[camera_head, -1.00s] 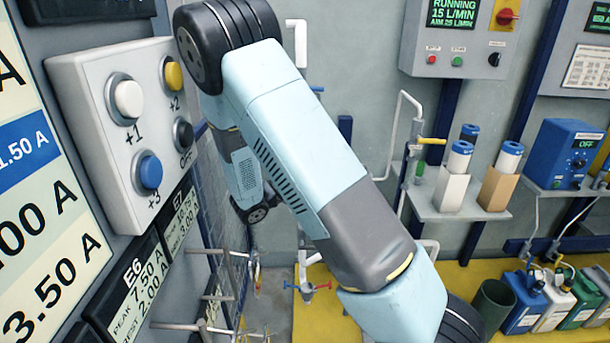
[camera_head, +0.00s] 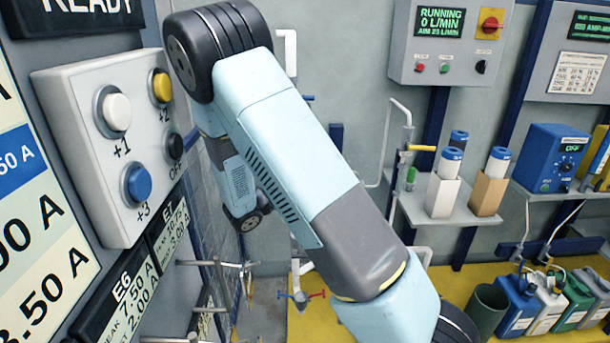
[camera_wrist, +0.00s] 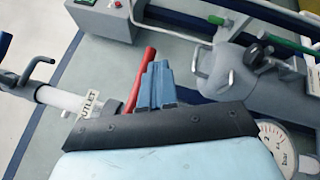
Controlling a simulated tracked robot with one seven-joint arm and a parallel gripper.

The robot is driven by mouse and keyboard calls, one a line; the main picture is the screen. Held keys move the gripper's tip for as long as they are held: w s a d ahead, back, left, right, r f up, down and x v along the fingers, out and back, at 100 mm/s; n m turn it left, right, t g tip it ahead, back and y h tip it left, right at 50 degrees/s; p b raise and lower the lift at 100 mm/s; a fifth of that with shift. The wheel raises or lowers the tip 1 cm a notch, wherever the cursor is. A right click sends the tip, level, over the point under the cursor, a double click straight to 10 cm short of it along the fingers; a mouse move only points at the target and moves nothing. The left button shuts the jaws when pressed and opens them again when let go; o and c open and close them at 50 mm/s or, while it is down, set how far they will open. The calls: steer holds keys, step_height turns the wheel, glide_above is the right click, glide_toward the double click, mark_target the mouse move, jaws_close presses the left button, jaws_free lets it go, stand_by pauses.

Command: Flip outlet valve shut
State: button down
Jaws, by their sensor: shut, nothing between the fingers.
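In the wrist view, the outlet valve's red lever (camera_wrist: 141,78) stands beside the pipe that carries a partly hidden white outlet tag (camera_wrist: 90,106). My gripper (camera_wrist: 157,72) has blue fingers, shut and empty, just right of the red lever. They look close to it; I cannot tell whether they touch. The lower end of the lever and the valve body are hidden behind the dark edge of my gripper. In the head view my arm is in sight, but my gripper is out of the frame.
A grey metal housing (camera_wrist: 235,70) with handles stands right of my fingers, with a round dial gauge (camera_wrist: 285,140) below. The head view shows a control box (camera_head: 450,45) reading "RUNNING 0 L/MIN", a shelf with blue-capped filters (camera_head: 490,180), and a button panel (camera_head: 110,150) close on the left.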

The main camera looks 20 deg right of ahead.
steer(key=s+r, duration=1.2)
steer(key=s, duration=0.2)
steer(key=shift+r, duration=0.4)
steer(key=s+d+f+m+g+y, duration=0.2)
steer(key=s+d+m+g+y, duration=0.4)
steer(key=s+y, duration=0.5)
steer(key=s+a+r+m+t+y, duration=0.2)
steer(key=s+a+r+t+y, duration=0.3)
steer(key=a+r+y, duration=0.1)
steer(key=shift+r+y, duration=0.55)
steer(key=shift+y, duration=0.45)
